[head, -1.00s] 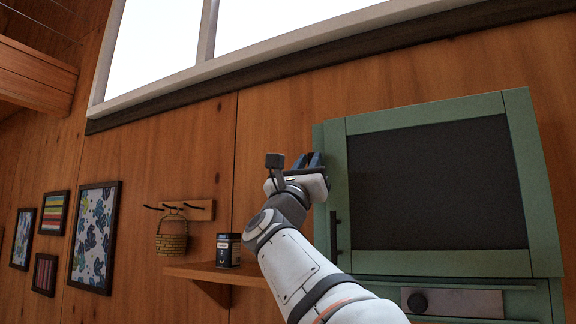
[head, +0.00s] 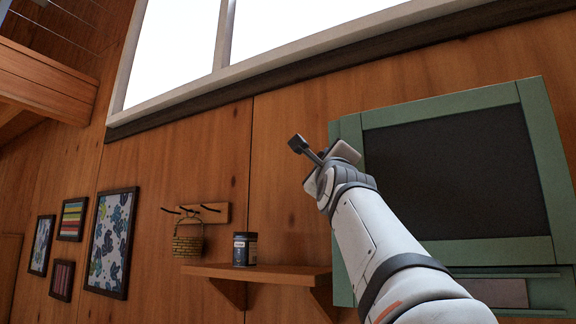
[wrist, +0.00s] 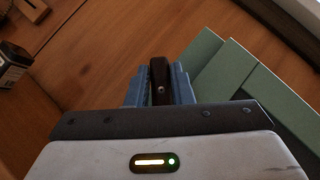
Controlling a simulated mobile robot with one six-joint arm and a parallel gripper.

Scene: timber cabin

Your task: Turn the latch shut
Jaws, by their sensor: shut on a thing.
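The latch (wrist: 159,76) is a small dark piece with a screw head, seen in the wrist view between the two blue fingers of my gripper (wrist: 159,90). The fingers are shut on it from both sides. It lies close to the corner of the green cabinet frame (wrist: 238,72); its mount is hidden. In the head view my gripper (head: 343,153) is at the upper left edge of the green cabinet (head: 546,150), which has a dark front panel (head: 455,175). There my wrist hides the fingers and the latch.
A wooden shelf (head: 255,271) with a dark jar (head: 245,249) is left of my arm. Above it a small basket (head: 188,240) hangs from a hook rack (head: 204,213). Framed pictures (head: 111,242) hang farther left. A window (head: 275,35) is above.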

